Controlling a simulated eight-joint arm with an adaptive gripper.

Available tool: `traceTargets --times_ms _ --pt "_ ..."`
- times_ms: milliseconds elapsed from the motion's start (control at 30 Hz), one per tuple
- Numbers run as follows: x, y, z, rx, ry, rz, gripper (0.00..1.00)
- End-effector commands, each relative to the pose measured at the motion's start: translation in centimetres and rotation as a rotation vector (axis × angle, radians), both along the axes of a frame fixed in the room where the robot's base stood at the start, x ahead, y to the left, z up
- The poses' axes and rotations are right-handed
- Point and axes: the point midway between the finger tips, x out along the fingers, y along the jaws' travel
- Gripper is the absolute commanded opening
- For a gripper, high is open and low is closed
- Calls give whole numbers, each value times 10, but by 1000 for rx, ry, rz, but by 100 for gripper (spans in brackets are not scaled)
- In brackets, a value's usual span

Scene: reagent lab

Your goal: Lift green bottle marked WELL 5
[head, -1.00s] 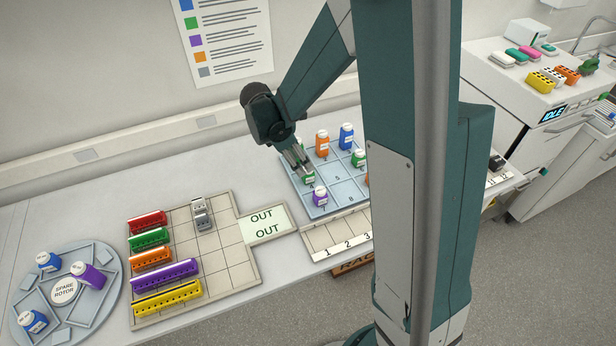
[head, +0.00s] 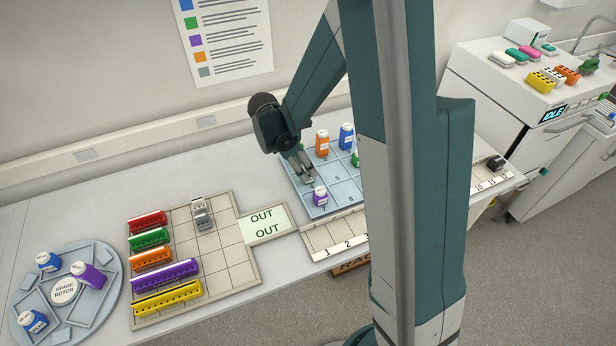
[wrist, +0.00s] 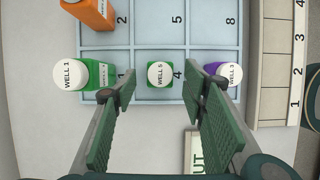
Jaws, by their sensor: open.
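The green bottle marked WELL 5 (wrist: 160,75) stands upright in the tray cell labelled 4, its white round cap facing the wrist camera. My gripper (wrist: 165,88) is open in the wrist view, with one finger to each side of this bottle and visible gaps on both sides. I cannot tell how far down the fingertips reach beside it. In the head view my gripper (head: 306,180) is over the left part of the blue-grey tray (head: 337,204) and hides the WELL 5 bottle.
In the wrist view, the green WELL 1 bottle (wrist: 70,76) is left of my fingers. The purple WELL 3 bottle (wrist: 229,73) is close by the right finger. An orange bottle (head: 322,143) and a blue bottle (head: 346,136) stand farther back on the tray.

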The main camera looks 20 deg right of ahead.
Motion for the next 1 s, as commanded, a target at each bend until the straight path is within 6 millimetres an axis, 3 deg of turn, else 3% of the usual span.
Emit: traceTargets --times_ms 400,1000 --pt "0 -14 -33 0 0 -1 43" --pt "-1 -15 -35 0 0 0 43"
